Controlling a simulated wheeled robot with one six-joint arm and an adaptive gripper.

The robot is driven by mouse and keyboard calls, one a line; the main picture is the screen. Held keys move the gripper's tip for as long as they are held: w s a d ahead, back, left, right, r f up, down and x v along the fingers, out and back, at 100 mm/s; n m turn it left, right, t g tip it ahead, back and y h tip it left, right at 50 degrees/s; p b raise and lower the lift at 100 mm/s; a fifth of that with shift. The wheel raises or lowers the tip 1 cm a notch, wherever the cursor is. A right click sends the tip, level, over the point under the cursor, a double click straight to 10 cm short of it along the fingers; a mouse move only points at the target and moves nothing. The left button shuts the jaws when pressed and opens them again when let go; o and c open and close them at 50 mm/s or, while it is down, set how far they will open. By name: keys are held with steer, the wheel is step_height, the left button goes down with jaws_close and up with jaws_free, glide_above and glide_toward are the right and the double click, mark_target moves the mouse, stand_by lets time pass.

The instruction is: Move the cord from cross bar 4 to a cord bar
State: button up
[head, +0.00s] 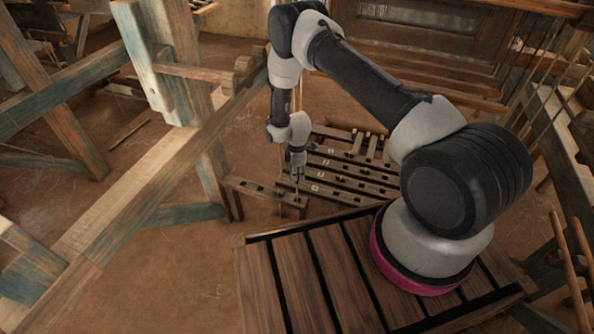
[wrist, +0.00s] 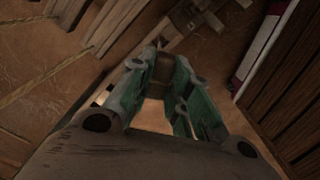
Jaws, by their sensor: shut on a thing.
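My gripper (head: 298,179) points down in the head view, low over the near left end of the slatted wooden frame. In the wrist view my gripper (wrist: 163,75) has its green fingers closed around a small brown piece (wrist: 162,65), which looks like the cord's end piece. A thin pale cord or rod (head: 297,194) shows just below the fingers in the head view. Several dark wooden cross bars (head: 345,166) carry small pale labels, too small to read. A low holed wooden bar (head: 262,190) stands left of them, close to the gripper. I cannot tell which bar is number 4.
A slatted wooden platform (head: 290,285) lies at the front. Thick loom beams (head: 150,190) cross the left side. Thin hanging cords and rods (head: 540,55) stand at the right. A pale cord (wrist: 45,80) runs slantwise in the wrist view. Bare earth floor (head: 165,260) is free at lower left.

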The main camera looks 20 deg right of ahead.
step_height(320, 180, down, 14)
stand_by(1.4)
stand_by(0.4)
steer(key=o, duration=1)
steer(key=shift+c, duration=0.2)
steer(key=shift+r, duration=0.1)
step_height(320, 180, up, 12)
